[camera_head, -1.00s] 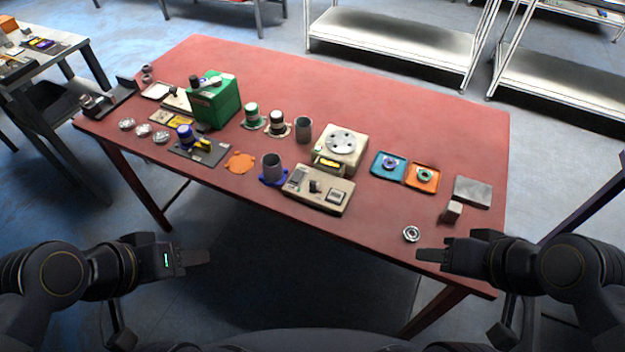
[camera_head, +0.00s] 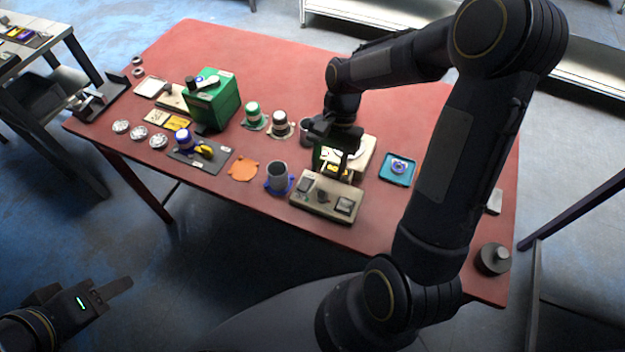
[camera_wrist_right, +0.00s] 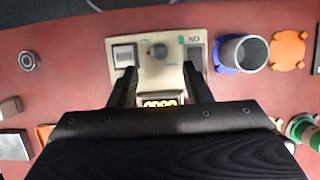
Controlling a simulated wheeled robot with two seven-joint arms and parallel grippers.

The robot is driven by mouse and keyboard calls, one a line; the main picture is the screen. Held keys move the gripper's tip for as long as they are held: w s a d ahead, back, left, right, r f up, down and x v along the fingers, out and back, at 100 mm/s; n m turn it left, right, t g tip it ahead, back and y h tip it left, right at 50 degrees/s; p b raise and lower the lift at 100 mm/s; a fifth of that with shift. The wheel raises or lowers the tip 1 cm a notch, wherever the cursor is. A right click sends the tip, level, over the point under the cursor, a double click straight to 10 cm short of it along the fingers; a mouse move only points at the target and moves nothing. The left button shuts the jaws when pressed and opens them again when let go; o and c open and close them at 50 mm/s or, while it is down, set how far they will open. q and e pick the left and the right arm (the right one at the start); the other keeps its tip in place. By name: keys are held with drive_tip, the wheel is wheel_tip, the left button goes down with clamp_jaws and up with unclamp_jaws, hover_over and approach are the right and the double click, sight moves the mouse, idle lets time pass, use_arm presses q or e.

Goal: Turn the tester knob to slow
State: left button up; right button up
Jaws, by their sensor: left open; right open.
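The beige tester (camera_head: 327,208) sits near the front edge of the red table, with a small dark knob (camera_head: 322,197) between two square panels. In the right wrist view the knob (camera_wrist_right: 158,50) lies just beyond my fingertips, roughly centred between them; its pointer setting is too small to read. My right gripper (camera_wrist_right: 160,76) is open, its two fingers reaching over the tester either side of a lit display (camera_wrist_right: 160,101). In the head view the right gripper (camera_head: 335,160) is above the back of the tester. My left gripper (camera_head: 126,285) is open and empty, off the table at lower left.
A grey cup on a blue base (camera_head: 278,178) and an orange disc (camera_head: 243,170) stand left of the tester. A green box (camera_head: 214,102) is further left. A blue tray (camera_head: 397,169) is to the right. My right arm hides much of the table's right side.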

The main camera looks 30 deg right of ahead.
sight(323, 192)
drive_tip(key=x, duration=0.6)
drive_tip(key=shift+s+a+f, duration=0.1)
drive_tip(key=shift+s+f, duration=0.05)
drive_tip(key=shift+f, duration=0.15)
clamp_jaws()
